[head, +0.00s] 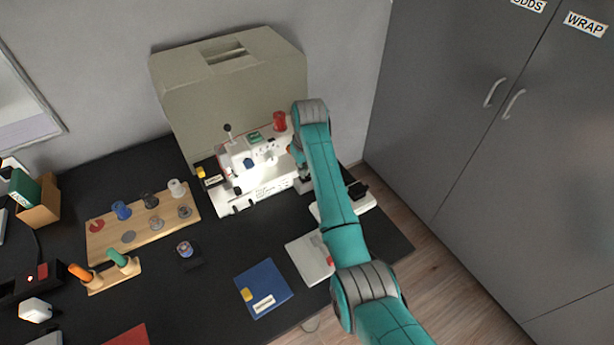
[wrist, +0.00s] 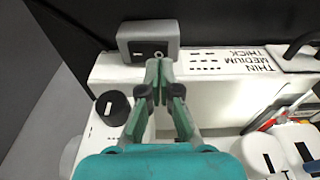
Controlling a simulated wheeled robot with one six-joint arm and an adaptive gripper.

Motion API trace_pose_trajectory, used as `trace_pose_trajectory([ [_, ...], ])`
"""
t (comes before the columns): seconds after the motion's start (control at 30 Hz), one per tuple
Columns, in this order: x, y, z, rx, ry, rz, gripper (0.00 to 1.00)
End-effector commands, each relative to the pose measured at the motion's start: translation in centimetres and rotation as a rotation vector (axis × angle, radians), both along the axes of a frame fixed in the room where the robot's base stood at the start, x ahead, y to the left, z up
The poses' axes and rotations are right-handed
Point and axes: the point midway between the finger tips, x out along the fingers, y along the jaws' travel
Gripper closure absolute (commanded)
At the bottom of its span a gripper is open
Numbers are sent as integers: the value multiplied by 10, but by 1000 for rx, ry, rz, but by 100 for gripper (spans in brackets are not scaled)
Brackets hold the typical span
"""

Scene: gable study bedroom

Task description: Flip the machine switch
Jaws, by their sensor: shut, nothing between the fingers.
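The white sewing machine (head: 262,193) stands on the black desk, with a bright glow near its needle area. In the wrist view its white body (wrist: 215,64) carries a thickness label. A grey block (wrist: 167,32) with a dark, white-marked panel (wrist: 148,47) sits at the body's end; it looks like the switch. My gripper (wrist: 158,68) is shut and empty, its fingertips right at the lower edge of that panel; I cannot tell whether they touch. In the head view my arm mostly hides the gripper and the machine's right end. A black knob (wrist: 113,107) lies left of the fingers.
A beige machine cover (head: 230,85) stands behind the machine. A wooden spool rack (head: 145,222), a blue booklet (head: 265,288) and a pale pad (head: 308,258) lie on the desk. Grey cupboards (head: 480,150) stand at the right, with open floor before them.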

Motion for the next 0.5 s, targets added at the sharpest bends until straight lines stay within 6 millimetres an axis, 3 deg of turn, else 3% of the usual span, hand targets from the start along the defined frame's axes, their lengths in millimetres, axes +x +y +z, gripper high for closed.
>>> trace_pose_trajectory([
  [0.5, 0, 0, -7, -1, 1, 0, 100],
])
